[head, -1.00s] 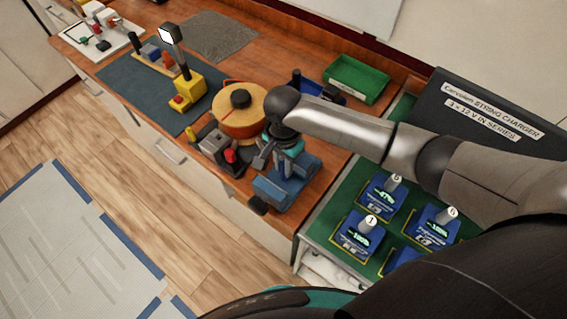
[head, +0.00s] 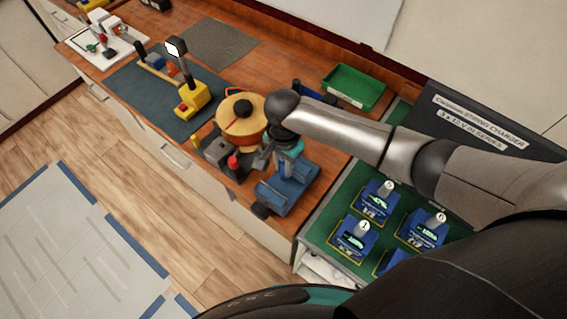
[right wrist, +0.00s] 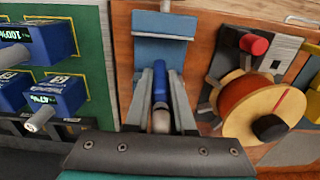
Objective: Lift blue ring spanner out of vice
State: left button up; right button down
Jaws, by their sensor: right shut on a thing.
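The blue vice (head: 290,190) stands near the bench's front right corner. It also shows at the top of the right wrist view (right wrist: 165,50). My right gripper (head: 278,152) is above the vice, and its wrist hides much of what is below it in the head view. In the right wrist view its two fingers are shut on the blue ring spanner (right wrist: 160,85), a blue shaft with a pale end towards the palm. The spanner's far end lies against the vice in that view; whether the jaws still grip it I cannot tell. My left gripper is not in view.
A yellow and orange reel (head: 241,128) and a grey device with a red knob (head: 232,162) stand close left of the vice. A green bin (head: 354,87) is behind. Blue battery packs (head: 355,235) stand on a green surface to the right.

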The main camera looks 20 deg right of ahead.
jog(key=shift+r, duration=1.45)
